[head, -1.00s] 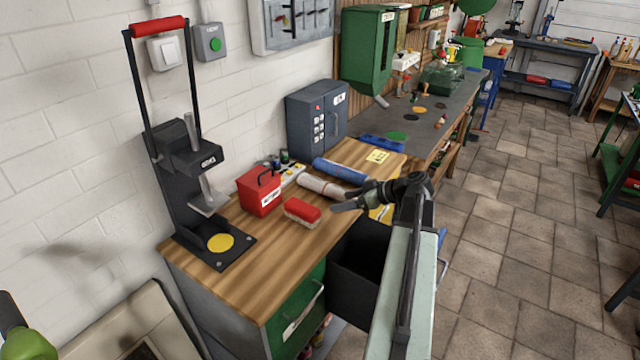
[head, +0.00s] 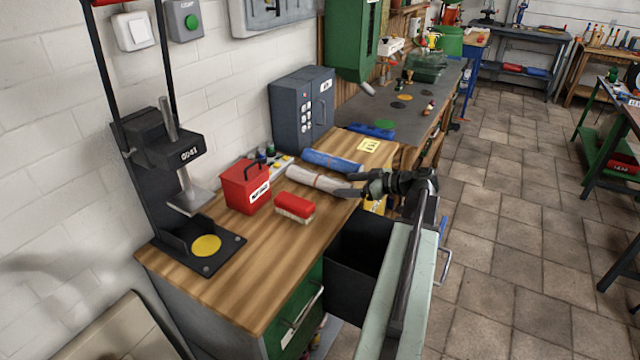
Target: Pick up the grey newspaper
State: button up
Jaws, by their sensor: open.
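The grey newspaper (head: 312,178) is a pale rolled bundle lying on the wooden worktop, just in front of a blue roll (head: 335,162). My gripper (head: 350,184) reaches in from the right, with its fingertips at the right end of the grey newspaper. The gripper is open. It covers part of that end, and I cannot tell whether the fingers touch the roll or are around it.
A red-and-cream brush (head: 294,208) and a red box (head: 246,187) stand left of the newspaper. A black press (head: 165,165) fills the worktop's left end. A dark drawer (head: 352,262) is open below my arm. A yellow note (head: 369,145) lies behind.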

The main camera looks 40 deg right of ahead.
aim_at(331, 179)
jog(key=b+x, duration=0.1)
jog(key=x, duration=0.2)
jog(key=b+x, duration=0.1)
jog(key=x, duration=0.3)
jog(key=shift+w+d, duration=0.15)
jog(key=shift+w, duration=0.2)
jog(key=shift+c, duration=0.3)
grip_shut()
jog(key=shift+r, duration=0.1)
jog(key=shift+r+p, duration=0.45)
jog(key=shift+r, duration=0.1)
notch_tip(331, 179, up, 3)
jog(key=p, duration=0.3)
jog(key=shift+r, duration=0.2)
jog(key=s+d, duration=0.2)
jog(key=s, duration=0.5)
jog(key=s+d, duration=0.2)
jog(key=s, duration=0.6)
jog(key=shift+s+d+r+p, duration=0.2)
jog(key=shift+s+d+p, duration=0.05)
jog(key=shift+p, duration=0.2)
